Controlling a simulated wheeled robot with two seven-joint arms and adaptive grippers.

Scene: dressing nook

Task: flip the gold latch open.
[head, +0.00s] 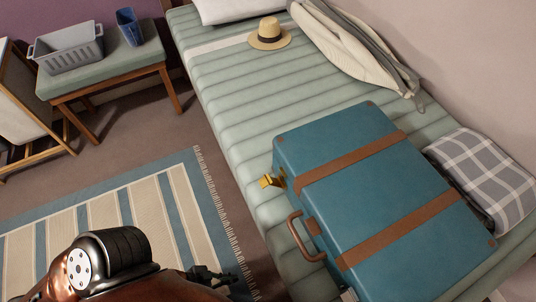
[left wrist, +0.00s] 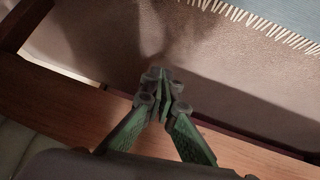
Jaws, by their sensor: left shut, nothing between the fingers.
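A blue suitcase (head: 370,200) with two brown straps lies closed on the bed. A gold latch (head: 270,181) sticks out from its left side, near the upper strap; its exact position is too small to tell. A brown handle (head: 303,238) is on the same side, below the latch. My left gripper (head: 222,278) is low over the floor beside the bed, apart from the suitcase and latch. In the left wrist view its green fingers (left wrist: 164,88) are together and empty. The latch is not in that view. My right gripper is not in view.
A wooden rail (left wrist: 65,105) runs just below my left fingers. A striped rug (head: 110,215) covers open floor. A bench (head: 140,55) stands upper left.

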